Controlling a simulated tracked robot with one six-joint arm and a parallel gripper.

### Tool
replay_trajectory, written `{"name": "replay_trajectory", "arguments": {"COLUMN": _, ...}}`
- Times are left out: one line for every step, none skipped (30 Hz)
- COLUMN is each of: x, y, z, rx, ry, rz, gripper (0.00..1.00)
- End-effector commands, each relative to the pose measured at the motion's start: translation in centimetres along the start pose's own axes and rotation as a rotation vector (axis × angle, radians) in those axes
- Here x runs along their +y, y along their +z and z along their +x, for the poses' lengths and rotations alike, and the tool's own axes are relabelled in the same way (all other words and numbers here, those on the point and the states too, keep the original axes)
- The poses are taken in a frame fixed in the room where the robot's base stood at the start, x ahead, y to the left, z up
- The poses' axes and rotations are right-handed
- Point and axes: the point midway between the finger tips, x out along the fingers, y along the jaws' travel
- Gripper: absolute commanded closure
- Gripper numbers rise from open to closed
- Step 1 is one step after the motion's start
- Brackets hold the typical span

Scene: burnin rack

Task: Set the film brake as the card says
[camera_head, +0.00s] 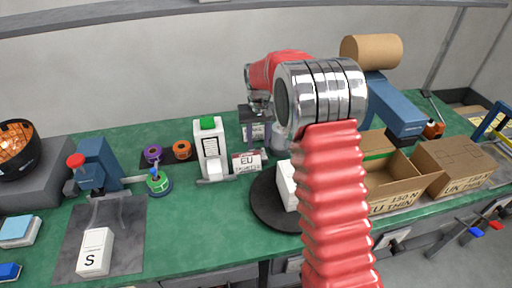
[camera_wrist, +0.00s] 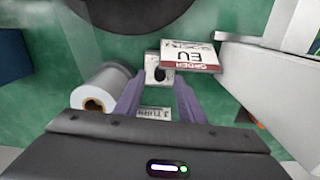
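The order card (camera_head: 247,162), white with a dark red band, reads "EU" and stands on the green bench left of the dark turntable. It shows upside down in the wrist view (camera_wrist: 190,57). My gripper (camera_head: 256,112) is beyond my red arm, above the bench behind the card. In the wrist view its two purple-grey fingers (camera_wrist: 161,76) stand apart. A small pale plate with a dark spot (camera_wrist: 158,71) shows between the tips; I cannot tell whether they touch it. A white film roll (camera_wrist: 97,90) lies beside the left finger. No film brake is clearly identifiable.
A white dispenser with a green top (camera_head: 209,150) is left of the card. The dark turntable (camera_head: 266,208) carries a white box, partly hidden by my arm.

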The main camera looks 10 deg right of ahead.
Motion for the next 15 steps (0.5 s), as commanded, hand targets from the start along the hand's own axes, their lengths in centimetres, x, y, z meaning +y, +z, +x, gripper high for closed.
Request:
{"name": "replay_trajectory", "arguments": {"x": 0.0, "y": 0.1, "z": 0.8, "rx": -0.004, "ry": 0.0, "rz": 0.0, "gripper": 0.64}}
{"name": "replay_trajectory", "arguments": {"x": 0.0, "y": 0.1, "z": 1.2, "rx": -0.003, "ry": 0.0, "rz": 0.0, "gripper": 0.64}}
{"name": "replay_trajectory", "arguments": {"x": 0.0, "y": 0.1, "z": 1.7, "rx": -0.002, "ry": 0.0, "rz": 0.0, "gripper": 0.64}}
{"name": "replay_trajectory", "arguments": {"x": 0.0, "y": 0.1, "z": 2.0, "rx": -0.002, "ry": 0.0, "rz": 0.0, "gripper": 0.64}}
{"name": "replay_trajectory", "arguments": {"x": 0.0, "y": 0.1, "z": 2.3, "rx": -0.003, "ry": 0.0, "rz": 0.0, "gripper": 0.64}}
{"name": "replay_trajectory", "arguments": {"x": 0.0, "y": 0.1, "z": 2.7, "rx": -0.002, "ry": 0.0, "rz": 0.0, "gripper": 0.64}}
{"name": "replay_trajectory", "arguments": {"x": 0.0, "y": 0.0, "z": 2.9, "rx": -0.002, "ry": 0.0, "rz": 0.0, "gripper": 0.64}}
{"name": "replay_trajectory", "arguments": {"x": 0.0, "y": 0.0, "z": 3.0, "rx": -0.001, "ry": 0.0, "rz": 0.0, "gripper": 0.64}}
{"name": "replay_trajectory", "arguments": {"x": 0.0, "y": 0.0, "z": 3.1, "rx": 0.0, "ry": 0.0, "rz": 0.0, "gripper": 0.64}}
{"name": "replay_trajectory", "arguments": {"x": 0.0, "y": 0.0, "z": 3.2, "rx": 0.0, "ry": 0.0, "rz": 0.0, "gripper": 0.64}}
{"name": "replay_trajectory", "arguments": {"x": 0.0, "y": 0.0, "z": 3.2, "rx": 0.0, "ry": 0.0, "rz": 0.0, "gripper": 0.64}}
{"name": "replay_trajectory", "arguments": {"x": 0.0, "y": 0.0, "z": 3.3, "rx": 0.0, "ry": 0.0, "rz": 0.0, "gripper": 0.64}}
{"name": "replay_trajectory", "arguments": {"x": 0.0, "y": 0.0, "z": 3.3, "rx": 0.0, "ry": 0.0, "rz": 0.0, "gripper": 0.64}}
{"name": "replay_trajectory", "arguments": {"x": 0.0, "y": 0.0, "z": 3.3, "rx": 0.0, "ry": 0.0, "rz": 0.0, "gripper": 0.64}}
{"name": "replay_trajectory", "arguments": {"x": 0.0, "y": 0.0, "z": 3.3, "rx": 0.0, "ry": 0.0, "rz": 0.0, "gripper": 0.64}}
